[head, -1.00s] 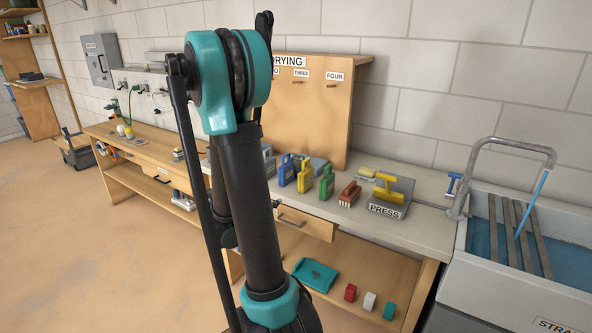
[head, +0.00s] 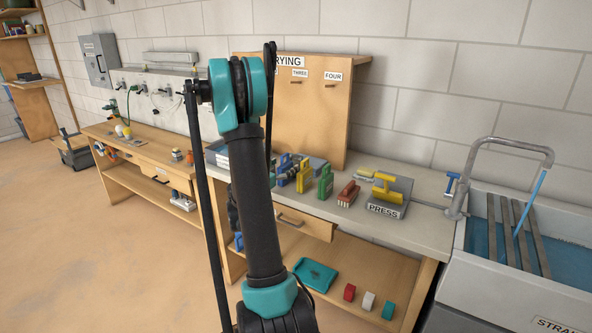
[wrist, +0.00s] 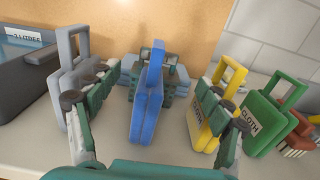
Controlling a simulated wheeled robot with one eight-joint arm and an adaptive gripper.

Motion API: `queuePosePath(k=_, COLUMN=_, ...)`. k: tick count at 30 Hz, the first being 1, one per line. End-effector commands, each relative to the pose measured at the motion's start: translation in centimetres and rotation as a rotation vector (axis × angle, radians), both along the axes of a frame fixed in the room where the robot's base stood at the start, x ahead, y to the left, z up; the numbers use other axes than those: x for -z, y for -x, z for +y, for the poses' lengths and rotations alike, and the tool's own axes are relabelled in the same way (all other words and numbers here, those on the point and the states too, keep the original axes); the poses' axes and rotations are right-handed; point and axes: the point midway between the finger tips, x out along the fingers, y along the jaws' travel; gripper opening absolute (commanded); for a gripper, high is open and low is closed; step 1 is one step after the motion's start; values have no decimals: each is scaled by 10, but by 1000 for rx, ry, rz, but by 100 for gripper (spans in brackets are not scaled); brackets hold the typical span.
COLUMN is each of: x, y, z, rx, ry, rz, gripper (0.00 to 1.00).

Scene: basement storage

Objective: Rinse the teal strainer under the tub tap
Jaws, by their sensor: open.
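I cannot make out anything that is clearly a teal strainer. A teal tray-like piece (head: 316,275) lies on the bench's lower shelf in the head view. The tub tap (head: 508,143) is a grey arched pipe at the right. A thin blue streak (head: 532,203) slants from its end into the tub (head: 500,305). My gripper (wrist: 152,110) is open and empty in the wrist view. Its green fingers stand left and right of a blue handled piece (wrist: 147,95) on the bench. My arm hides much of the gripper in the head view.
Yellow (wrist: 214,118) and green (wrist: 272,115) handled pieces stand right of the blue one; a grey handled piece (wrist: 73,85) stands left. A grey block marked PRESS (head: 390,195) sits near the tub. Bars (head: 510,235) cross the tub. A drying board (head: 305,110) stands behind.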

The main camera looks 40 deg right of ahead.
Motion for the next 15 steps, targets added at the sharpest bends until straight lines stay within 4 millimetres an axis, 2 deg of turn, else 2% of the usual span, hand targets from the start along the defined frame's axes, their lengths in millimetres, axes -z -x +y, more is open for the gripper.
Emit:
queuePosePath(k=3, x=0, y=-5, z=-13, rx=1, ry=0, rz=0, gripper=79)
queuePosePath(k=11, x=-2, y=-11, z=-24, rx=-1, ry=0, rz=-1, gripper=79)
queuePosePath(k=15, x=-6, y=-18, z=-41, rx=1, ry=0, rz=-1, gripper=79)
